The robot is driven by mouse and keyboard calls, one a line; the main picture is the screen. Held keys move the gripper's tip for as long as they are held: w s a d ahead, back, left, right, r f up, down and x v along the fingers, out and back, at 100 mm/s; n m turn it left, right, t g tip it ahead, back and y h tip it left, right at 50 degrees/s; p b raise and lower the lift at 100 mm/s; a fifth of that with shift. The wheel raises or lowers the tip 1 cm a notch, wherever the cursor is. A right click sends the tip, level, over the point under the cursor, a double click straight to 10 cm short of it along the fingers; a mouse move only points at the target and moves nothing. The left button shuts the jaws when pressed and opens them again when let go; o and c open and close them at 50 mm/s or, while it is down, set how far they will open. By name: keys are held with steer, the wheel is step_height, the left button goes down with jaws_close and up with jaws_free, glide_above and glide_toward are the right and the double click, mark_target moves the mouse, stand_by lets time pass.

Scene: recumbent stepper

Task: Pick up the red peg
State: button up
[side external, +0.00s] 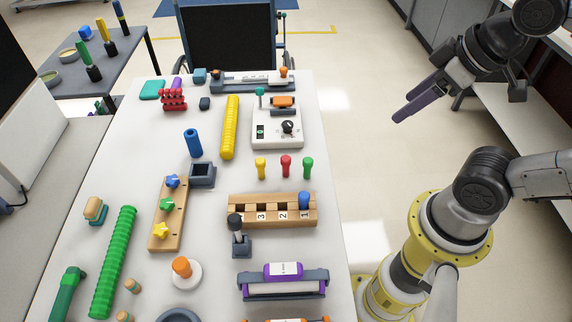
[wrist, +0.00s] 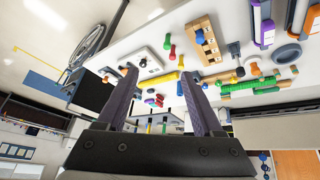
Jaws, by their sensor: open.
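The red peg (side external: 286,166) stands upright on the white table between a yellow peg (side external: 260,168) and a green peg (side external: 307,168), behind the wooden numbered rack (side external: 240,208). The red peg (wrist: 172,52) also shows small in the wrist view, beyond my fingers. A blue peg (side external: 305,200) sits in the rack at the hole marked 1. My gripper (side external: 402,107) is open and empty, raised to the right of the table and well apart from the red peg. Both fingers show in the wrist view (wrist: 159,74).
A white device with a dial (side external: 278,128) stands behind the pegs. A yellow ribbed bar (side external: 230,127) lies to their left. A black post in a grey base (side external: 240,240) stands in front of the rack. The tabletop right of the green peg is clear.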

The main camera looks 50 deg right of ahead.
steer(key=w+r+n, duration=0.4)
steer(key=w+n, duration=0.1)
steer(key=w, duration=0.2)
steer(key=n+g, duration=0.6)
steer(key=n, duration=0.1)
glide_above(286, 158)
steer(key=f, duration=2.4)
steer(key=shift+w+a, duration=0.1)
steer(key=shift+w, duration=0.1)
steer(key=shift+s+f, duration=0.2)
steer(key=shift+f, duration=2.65)
jaws_close()
